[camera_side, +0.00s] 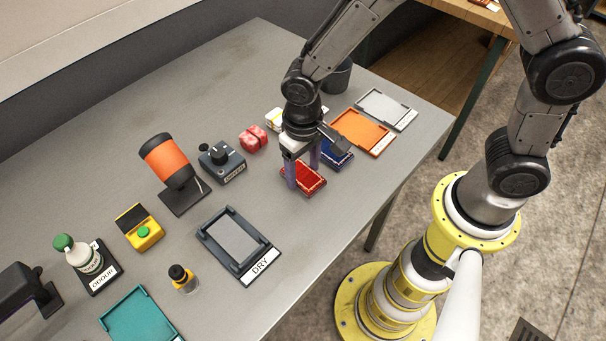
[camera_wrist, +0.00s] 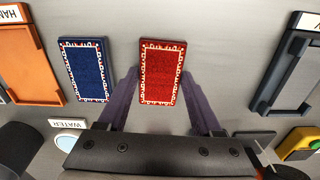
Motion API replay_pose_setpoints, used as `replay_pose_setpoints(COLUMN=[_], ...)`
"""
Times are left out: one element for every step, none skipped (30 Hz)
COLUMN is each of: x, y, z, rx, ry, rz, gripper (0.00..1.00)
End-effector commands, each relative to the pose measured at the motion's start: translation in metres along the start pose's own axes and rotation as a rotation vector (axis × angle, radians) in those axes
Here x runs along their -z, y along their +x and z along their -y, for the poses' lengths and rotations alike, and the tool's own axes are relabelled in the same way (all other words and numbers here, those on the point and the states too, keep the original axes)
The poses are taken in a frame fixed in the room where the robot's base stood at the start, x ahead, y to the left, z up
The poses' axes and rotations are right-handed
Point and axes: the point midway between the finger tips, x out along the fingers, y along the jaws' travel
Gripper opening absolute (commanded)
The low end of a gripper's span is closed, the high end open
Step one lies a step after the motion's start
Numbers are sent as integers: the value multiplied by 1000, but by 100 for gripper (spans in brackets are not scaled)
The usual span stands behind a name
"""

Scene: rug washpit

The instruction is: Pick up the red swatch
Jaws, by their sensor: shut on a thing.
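The red swatch (camera_side: 308,180), a small rectangle with a white patterned border, is near the table's right edge in the side view. It shows whole in the wrist view (camera_wrist: 161,73). My gripper (camera_side: 302,169) points down over it, with one purple finger at each long side. In the wrist view the fingertips (camera_wrist: 160,74) close against the swatch's two sides, so the gripper is shut on it. I cannot tell whether the swatch is clear of the table.
A blue swatch (camera_wrist: 84,70) lies close beside it. An orange tray (camera_side: 361,131) and a pale grey tray (camera_side: 386,108) are beyond. A dark tray labelled DRY (camera_side: 205,236) is nearer, with bare table between it and the red swatch. A red block (camera_side: 253,138) stands left of my gripper.

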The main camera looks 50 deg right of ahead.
Motion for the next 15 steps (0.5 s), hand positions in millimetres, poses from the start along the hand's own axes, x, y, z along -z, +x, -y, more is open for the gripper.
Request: replay_pose_setpoints(x=[0,0,0,0,0,0,0,0,0,0,0,1,1,1,1], y=[0,0,0,0,0,0,0,0,-1,-2,-3,-4,-6,-9,-12], z=[0,0,0,0,0,0,0,0,0,0,0,0,0,0,0], rx=[0,0,0,0,0,0,0,0,1,1,1,1,2,2,2], ry=[0,0,0,0,0,0,0,0,0,0,0,0,0,0,0], rz=[0,-1,-1,-1,-1,-1,-1,-1,-1,-1,-2,-2,-3,-3,-3], gripper=[14,12,12,12,12,12,12,11,11,11,11,11,11,11,11])
